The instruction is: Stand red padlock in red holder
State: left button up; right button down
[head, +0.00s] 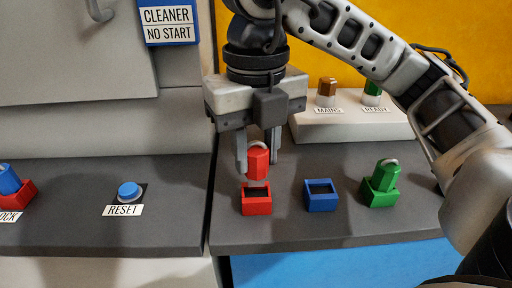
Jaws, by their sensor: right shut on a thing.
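A red padlock (258,164) with a pale shackle is upright between the fingers of my right gripper (259,152), which is shut on it. The red holder (256,204) sits on the dark counter just below and in front of the padlock, and its dark opening shows. My left gripper is not in view.
An empty blue holder (321,196) and a green padlock (385,175) in a green holder (378,198) stand to the right. A raised block (350,127) with brown and green knobs is behind. A blue RESET button (129,191) and a blue padlock (8,180) in a red holder are left.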

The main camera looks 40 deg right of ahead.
aim_at(256, 171)
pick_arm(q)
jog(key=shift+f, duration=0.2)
pick_arm(e)
jog(key=shift+f, duration=0.2)
jog(key=shift+f+b, duration=1.75)
jog(key=c, duration=1)
grip_release()
jog(key=shift+r, duration=0.1)
pick_arm(q)
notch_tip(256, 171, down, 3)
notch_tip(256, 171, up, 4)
jog(key=p, duration=0.6)
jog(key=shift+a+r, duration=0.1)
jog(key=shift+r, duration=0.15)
pick_arm(e)
notch_tip(256, 171, up, 16)
